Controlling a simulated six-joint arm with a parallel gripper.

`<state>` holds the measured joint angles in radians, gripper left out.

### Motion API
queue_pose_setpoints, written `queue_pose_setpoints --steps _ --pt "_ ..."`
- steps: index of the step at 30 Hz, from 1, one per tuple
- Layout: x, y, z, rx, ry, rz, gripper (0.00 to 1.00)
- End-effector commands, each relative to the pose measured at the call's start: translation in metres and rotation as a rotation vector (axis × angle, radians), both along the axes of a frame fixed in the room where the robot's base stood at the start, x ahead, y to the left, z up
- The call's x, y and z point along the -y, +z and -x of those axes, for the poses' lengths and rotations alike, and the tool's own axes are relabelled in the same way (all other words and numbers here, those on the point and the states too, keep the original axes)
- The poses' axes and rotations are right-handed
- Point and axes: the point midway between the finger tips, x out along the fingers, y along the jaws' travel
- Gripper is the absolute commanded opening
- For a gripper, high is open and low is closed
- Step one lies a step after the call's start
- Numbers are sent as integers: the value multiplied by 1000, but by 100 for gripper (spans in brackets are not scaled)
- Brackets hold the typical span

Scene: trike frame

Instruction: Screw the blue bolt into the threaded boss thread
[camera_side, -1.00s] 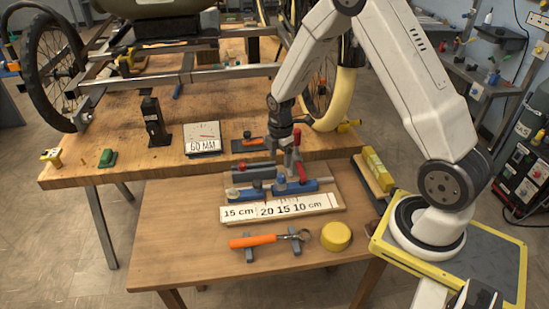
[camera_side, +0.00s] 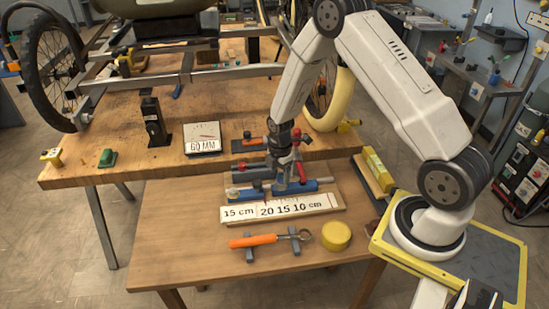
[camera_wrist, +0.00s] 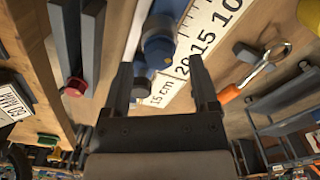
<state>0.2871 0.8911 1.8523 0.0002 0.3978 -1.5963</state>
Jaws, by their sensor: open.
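My gripper (camera_wrist: 163,88) is open, its two dark fingers apart with nothing held. In the wrist view a blue round part (camera_wrist: 158,47), seemingly the blue bolt, lies between and beyond the fingertips, and I see no contact. In the side view my gripper (camera_side: 283,180) is low over the blue fixture (camera_side: 306,186) on the small table, beside a red clamp handle (camera_side: 300,170). The fingers and fixture overlap there, so the bolt and the threaded boss cannot be told apart clearly.
A white ruler board (camera_side: 280,208) lies in front of the fixture. An orange-handled wrench (camera_side: 255,240) and a yellow round piece (camera_side: 336,236) are nearer the table's front. A grey bar with a red knob (camera_wrist: 74,87) is left of the fingers in the wrist view.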

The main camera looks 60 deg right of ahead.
Motion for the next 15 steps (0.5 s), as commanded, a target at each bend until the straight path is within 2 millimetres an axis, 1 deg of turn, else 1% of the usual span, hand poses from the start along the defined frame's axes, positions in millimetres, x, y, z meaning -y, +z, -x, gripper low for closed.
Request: queue_pose_setpoints --steps 3,6,15 --pt "0 -9 1 -2 0 -1 76" --pt "0 -12 0 -1 0 0 76" --pt "0 -14 0 0 0 0 76"
